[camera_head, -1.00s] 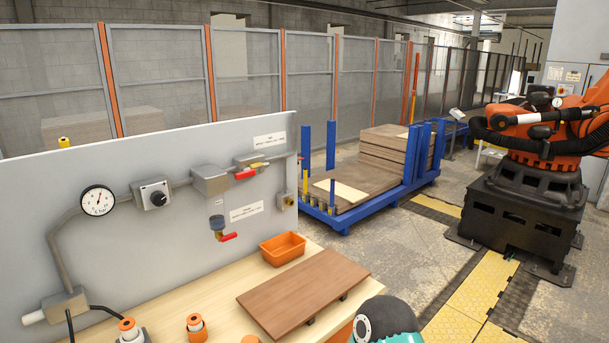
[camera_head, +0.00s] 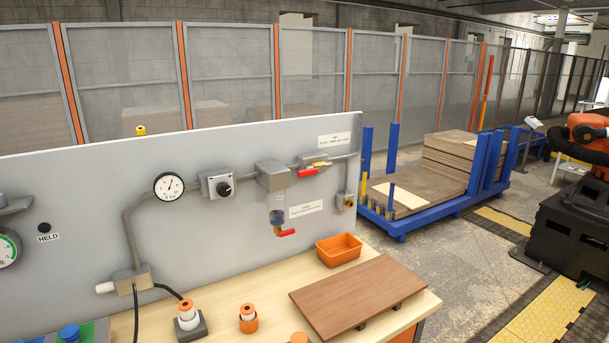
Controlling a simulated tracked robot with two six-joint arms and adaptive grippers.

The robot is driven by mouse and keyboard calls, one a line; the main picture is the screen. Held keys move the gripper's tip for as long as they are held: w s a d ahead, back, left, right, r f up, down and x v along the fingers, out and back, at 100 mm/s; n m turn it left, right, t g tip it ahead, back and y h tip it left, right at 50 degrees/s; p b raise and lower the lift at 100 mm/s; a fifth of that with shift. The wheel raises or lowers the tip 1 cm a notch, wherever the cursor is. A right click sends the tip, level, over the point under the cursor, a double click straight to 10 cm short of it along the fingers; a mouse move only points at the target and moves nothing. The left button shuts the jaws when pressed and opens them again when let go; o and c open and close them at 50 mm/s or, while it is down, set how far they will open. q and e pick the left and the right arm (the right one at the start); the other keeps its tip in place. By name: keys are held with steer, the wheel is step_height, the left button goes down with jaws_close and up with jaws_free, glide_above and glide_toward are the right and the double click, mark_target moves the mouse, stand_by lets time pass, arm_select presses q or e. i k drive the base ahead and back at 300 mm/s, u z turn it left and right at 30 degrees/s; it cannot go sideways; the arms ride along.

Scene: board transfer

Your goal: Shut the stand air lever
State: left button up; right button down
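A grey panel (camera_head: 80,185) stands behind the bench and carries the air fittings. One red lever (camera_head: 308,173) sits on the upper pipe at the panel's right, lying roughly along the pipe. Neither of my grippers is in view.
A pressure gauge (camera_head: 169,187) and black knob box (camera_head: 217,186) are on the panel. An orange bin (camera_head: 339,250) and brown board (camera_head: 357,296) lie on the wooden bench (camera_head: 270,285). Orange-and-white parts (camera_head: 188,315) stand at the front. A blue pallet stand (camera_head: 425,216) is behind right.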

mark_target(313, 170)
steer(key=z, duration=0.35)
steer(key=i, duration=0.2)
steer(key=u, duration=2.95)
steer(key=k, duration=1.65)
steer(key=z, duration=1.1)
steer(key=i, duration=0.7)
steer(key=z, duration=0.05)
